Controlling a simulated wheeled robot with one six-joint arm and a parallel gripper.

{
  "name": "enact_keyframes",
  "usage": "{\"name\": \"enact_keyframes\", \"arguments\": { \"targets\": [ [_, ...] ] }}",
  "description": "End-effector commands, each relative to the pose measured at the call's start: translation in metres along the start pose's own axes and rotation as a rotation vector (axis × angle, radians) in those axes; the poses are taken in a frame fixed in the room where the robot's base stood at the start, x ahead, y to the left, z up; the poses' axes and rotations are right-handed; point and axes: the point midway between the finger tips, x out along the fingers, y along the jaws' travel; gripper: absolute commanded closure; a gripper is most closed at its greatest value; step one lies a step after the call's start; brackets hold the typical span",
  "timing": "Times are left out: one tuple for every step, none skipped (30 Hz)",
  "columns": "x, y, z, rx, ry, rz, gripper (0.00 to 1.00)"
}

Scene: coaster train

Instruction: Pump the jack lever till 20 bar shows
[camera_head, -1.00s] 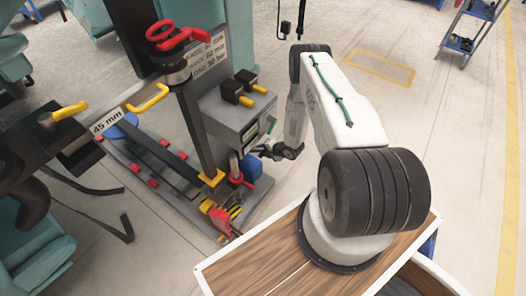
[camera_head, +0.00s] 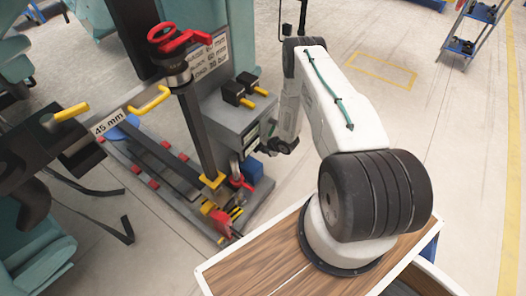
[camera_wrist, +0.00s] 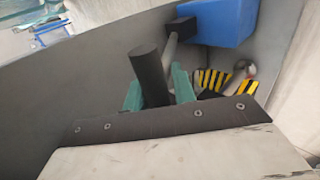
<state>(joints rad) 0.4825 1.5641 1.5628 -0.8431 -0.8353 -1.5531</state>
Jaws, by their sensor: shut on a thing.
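In the wrist view my gripper (camera_wrist: 158,90) has its two teal fingers closed on the black grip of the jack lever (camera_wrist: 149,72). The lever's grey rod runs up to a black block beside a blue pump box (camera_wrist: 222,22). In the head view the blue box (camera_head: 250,169) sits at the foot of the grey console (camera_head: 226,115), and my gripper's dark end is just right of the console, its fingers hidden. The console's side has small displays, too small to read, so I cannot tell the pressure.
A steel post with a red-handled clamp (camera_head: 178,40) and a yellow-handled 45 mm gauge (camera_head: 110,122) stand left of the console. Black-and-yellow striped parts (camera_wrist: 212,80) lie close right of my fingers. A blue trolley (camera_head: 470,35) is far off.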

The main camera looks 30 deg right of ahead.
Motion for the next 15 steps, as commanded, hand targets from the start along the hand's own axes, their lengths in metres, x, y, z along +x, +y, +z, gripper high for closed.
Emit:
{"name": "enact_keyframes", "arguments": {
  "targets": [
    [0.0021,0.0064,0.0009,-0.007,0.0,0.013,1.0],
    [0.0022,0.0064,0.0008,-0.007,0.0,0.013,1.0],
    [0.0024,0.0066,0.0007,-0.008,0.0,0.013,1.0],
    [0.0025,0.0069,0.0007,-0.008,0.0,0.014,1.0],
    [0.0026,0.007,0.0006,-0.009,0.0,0.014,1.0],
    [0.0027,0.0072,0.0006,-0.009,0.001,0.015,1.0],
    [0.0028,0.0073,0.0006,-0.009,0.001,0.015,0.68],
    [0.0028,0.0073,0.0006,-0.009,0.001,0.015,0.59],
    [0.0026,0.0069,0.0009,-0.009,0.0,0.014,0.57],
    [0.0022,0.0063,0.0012,-0.008,0.0,0.013,0.57],
    [0.0018,0.0055,0.0016,-0.007,-0.001,0.013,0.57],
    [0.0013,0.0046,0.0023,-0.005,-0.002,0.011,0.57],
    [0.0009,0.004,0.0028,-0.004,-0.002,0.011,0.57],
    [0.0006,0.0035,0.0032,-0.004,-0.003,0.01,0.57],
    [0.0003,0.003,0.0035,-0.003,-0.003,0.01,0.57]
  ]
}}
